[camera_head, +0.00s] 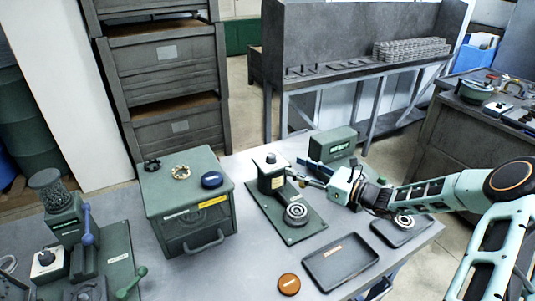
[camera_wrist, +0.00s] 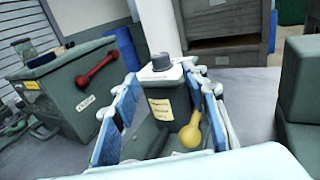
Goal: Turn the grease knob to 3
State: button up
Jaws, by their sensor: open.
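A dark knob (camera_head: 270,158) stands on the white top of a small green unit (camera_head: 271,180), which sits on a green base plate. In the wrist view, the grey knob (camera_wrist: 161,62) is on a white plate, above the unit's cream label (camera_wrist: 162,109). A yellow lever (camera_wrist: 191,130) shows at the unit's lower right. The knob's setting cannot be read. My gripper (camera_head: 308,174) is open and empty, just right of the unit. In the wrist view, its blue-padded fingers (camera_wrist: 166,88) appear on either side of the unit, with the knob apart from them.
A green cabinet (camera_head: 188,205) with small parts on top stands left of the unit. A green box (camera_head: 333,143) stands behind. A dark tray (camera_head: 340,262) and an orange disc (camera_head: 289,284) lie in front. Another knob unit (camera_head: 47,262) is at far left.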

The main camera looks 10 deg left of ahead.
aim_at(275, 157)
jog(key=p+x, duration=0.2)
jog(key=x, duration=0.8)
jog(key=shift+w+a+r, duration=0.2)
jog(key=shift+w+a, duration=0.1)
grip_shut()
